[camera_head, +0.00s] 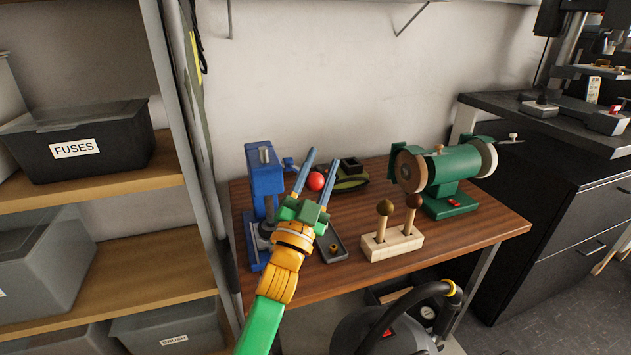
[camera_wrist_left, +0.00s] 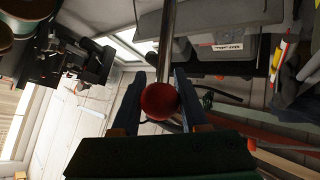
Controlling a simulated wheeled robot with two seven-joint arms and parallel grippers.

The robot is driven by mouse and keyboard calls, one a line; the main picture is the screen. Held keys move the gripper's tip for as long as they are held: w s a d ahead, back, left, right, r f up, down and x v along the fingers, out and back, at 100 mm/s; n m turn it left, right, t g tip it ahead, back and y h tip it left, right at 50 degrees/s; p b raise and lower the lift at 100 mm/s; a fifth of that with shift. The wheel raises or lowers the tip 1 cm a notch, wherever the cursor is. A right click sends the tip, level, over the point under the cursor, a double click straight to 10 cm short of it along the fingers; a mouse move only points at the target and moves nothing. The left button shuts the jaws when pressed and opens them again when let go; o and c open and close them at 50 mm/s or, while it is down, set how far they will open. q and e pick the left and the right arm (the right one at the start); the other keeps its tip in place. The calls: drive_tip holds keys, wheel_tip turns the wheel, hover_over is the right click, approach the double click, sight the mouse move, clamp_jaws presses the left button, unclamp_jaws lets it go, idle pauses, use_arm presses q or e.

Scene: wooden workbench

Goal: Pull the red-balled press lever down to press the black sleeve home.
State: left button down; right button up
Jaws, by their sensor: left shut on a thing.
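The blue press (camera_head: 264,185) stands upright at the left end of the workbench. The red ball (camera_head: 316,181) of its lever sits between the two blue fingers of my left gripper (camera_head: 323,158). My left gripper is shut on the ball. In the left wrist view the red ball (camera_wrist_left: 160,101) fills the gap between the fingers, and the grey lever rod (camera_wrist_left: 168,45) runs up from it. My gripper and arm hide part of the press's lower front. I cannot make out the black sleeve. My right gripper is not in view.
A grey tray (camera_head: 331,252) with a small brass part lies right of my wrist. A wooden block (camera_head: 392,245) with two handled tools stands at the front. A green bench grinder (camera_head: 455,170) is at the right. Shelves with bins (camera_head: 85,150) stand close on the left.

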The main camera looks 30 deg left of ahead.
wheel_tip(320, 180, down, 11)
drive_tip(key=b, duration=0.9)
use_arm(q)
wheel_tip(320, 180, down, 10)
drive_tip(key=m+t+h+b, duration=0.3)
drive_tip(key=m+h+b, duration=0.2)
drive_tip(key=m+h, duration=0.1)
drive_tip(key=shift+s+d+m+h, duration=0.35)
drive_tip(key=shift+d+m, duration=0.1)
drive_tip(key=shift+m, duration=0.45)
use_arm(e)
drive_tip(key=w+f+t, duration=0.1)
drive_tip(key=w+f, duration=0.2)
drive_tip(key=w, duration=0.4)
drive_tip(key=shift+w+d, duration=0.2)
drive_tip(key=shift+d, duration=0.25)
use_arm(q)
drive_tip(key=shift+c, duration=2.2)
unclamp_jaws()
drive_tip(key=shift+d, duration=0.1)
drive_tip(key=shift+s, duration=0.1)
